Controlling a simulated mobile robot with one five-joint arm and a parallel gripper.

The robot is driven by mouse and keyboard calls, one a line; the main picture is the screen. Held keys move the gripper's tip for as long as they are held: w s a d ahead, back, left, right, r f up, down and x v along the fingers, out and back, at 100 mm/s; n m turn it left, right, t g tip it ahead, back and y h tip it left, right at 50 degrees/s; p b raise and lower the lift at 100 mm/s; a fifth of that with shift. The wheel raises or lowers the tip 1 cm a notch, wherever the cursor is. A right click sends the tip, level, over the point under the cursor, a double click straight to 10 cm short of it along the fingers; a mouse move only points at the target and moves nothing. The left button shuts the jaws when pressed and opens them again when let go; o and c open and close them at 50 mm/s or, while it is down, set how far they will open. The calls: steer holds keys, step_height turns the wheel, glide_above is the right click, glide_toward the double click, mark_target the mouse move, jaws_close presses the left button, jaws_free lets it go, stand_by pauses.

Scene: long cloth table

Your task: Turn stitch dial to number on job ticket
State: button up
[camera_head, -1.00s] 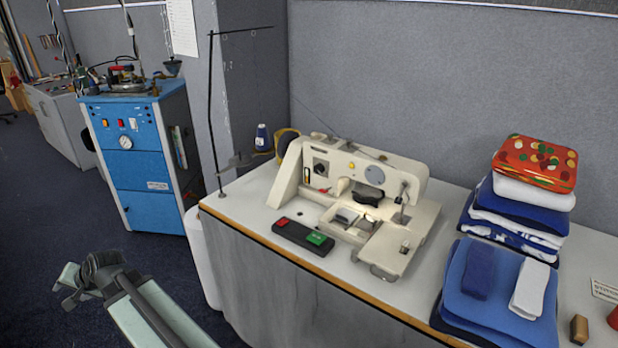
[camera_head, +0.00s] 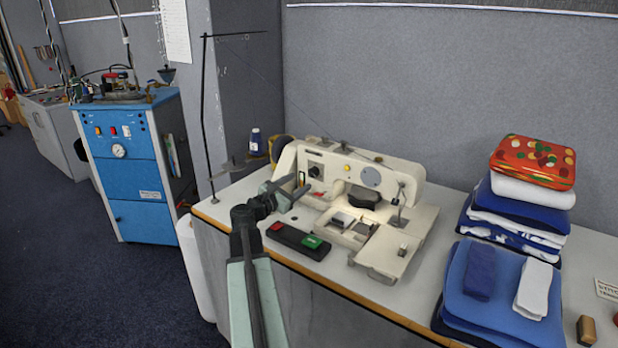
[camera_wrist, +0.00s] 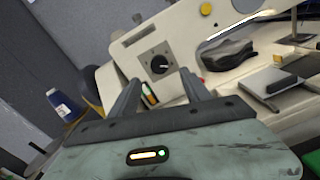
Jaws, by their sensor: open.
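The cream sewing machine (camera_head: 372,177) stands on the table. Its stitch dial (camera_head: 315,170) is a black knob on a dark square plate on the left of the machine's front. In the wrist view the dial (camera_wrist: 159,64) shows beyond my fingertips with a light pointer mark, its numbers too small to read. My gripper (camera_head: 296,187) is in front of the machine's left end. In the wrist view my gripper (camera_wrist: 161,83) is open, its two fingers apart and empty, just short of the dial. A card (camera_head: 606,289), perhaps the job ticket, stands at the right edge; its writing is unreadable.
A red and green switch box (camera_head: 297,240) lies below my gripper at the table's front. A thread stand (camera_head: 204,120) and blue thread cone (camera_head: 256,142) are at the left. Folded cloth stacks (camera_head: 522,218) fill the right. A blue cabinet (camera_head: 125,165) stands left of the table.

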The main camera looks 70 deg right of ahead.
mark_target(312, 173)
steer(key=x, duration=0.7)
steer(key=shift+d, duration=0.25)
jaws_close()
